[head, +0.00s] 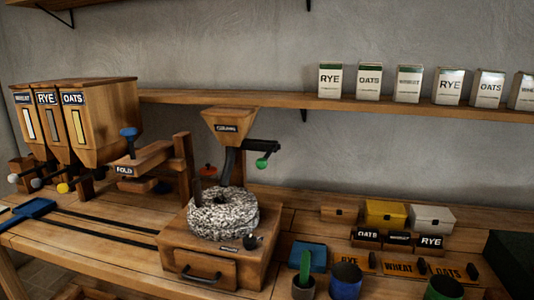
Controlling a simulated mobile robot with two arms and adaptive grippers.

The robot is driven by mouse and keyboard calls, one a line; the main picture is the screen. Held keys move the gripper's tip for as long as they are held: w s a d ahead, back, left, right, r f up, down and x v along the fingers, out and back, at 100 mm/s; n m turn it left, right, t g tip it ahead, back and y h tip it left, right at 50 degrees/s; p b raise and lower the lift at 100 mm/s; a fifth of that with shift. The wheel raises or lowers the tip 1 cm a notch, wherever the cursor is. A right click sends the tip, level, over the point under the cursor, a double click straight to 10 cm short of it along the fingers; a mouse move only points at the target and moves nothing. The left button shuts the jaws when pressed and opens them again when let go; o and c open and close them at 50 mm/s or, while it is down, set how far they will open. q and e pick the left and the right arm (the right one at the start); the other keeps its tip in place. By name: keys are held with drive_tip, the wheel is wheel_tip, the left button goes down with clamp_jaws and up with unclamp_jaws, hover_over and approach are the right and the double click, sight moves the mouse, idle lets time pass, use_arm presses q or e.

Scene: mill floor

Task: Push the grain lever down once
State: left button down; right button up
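A mill (175,240) with a round speckled grey stone (224,213) stands on the bench in the middle. A wooden funnel (228,122) with a small dark label, too small to read surely, sits above the stone. A dark lever arm with a green knob (262,162) sticks out to the right under the funnel. On the left, three wooden hoppers (112,105) read WHEAT, RYE and OATS, with small knobbed levers below, one ending in a yellow knob (63,188). I cannot tell from lettering which lever is the grain lever. Neither gripper shows.
A FOLD press (145,157) with a blue knob stands left of the mill. A blue scoop-like tray (35,208) lies by dark rails. Boxes (385,214), labelled blocks and a small cactus (305,267) stand right. Labelled packets (369,82) line the wall shelf.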

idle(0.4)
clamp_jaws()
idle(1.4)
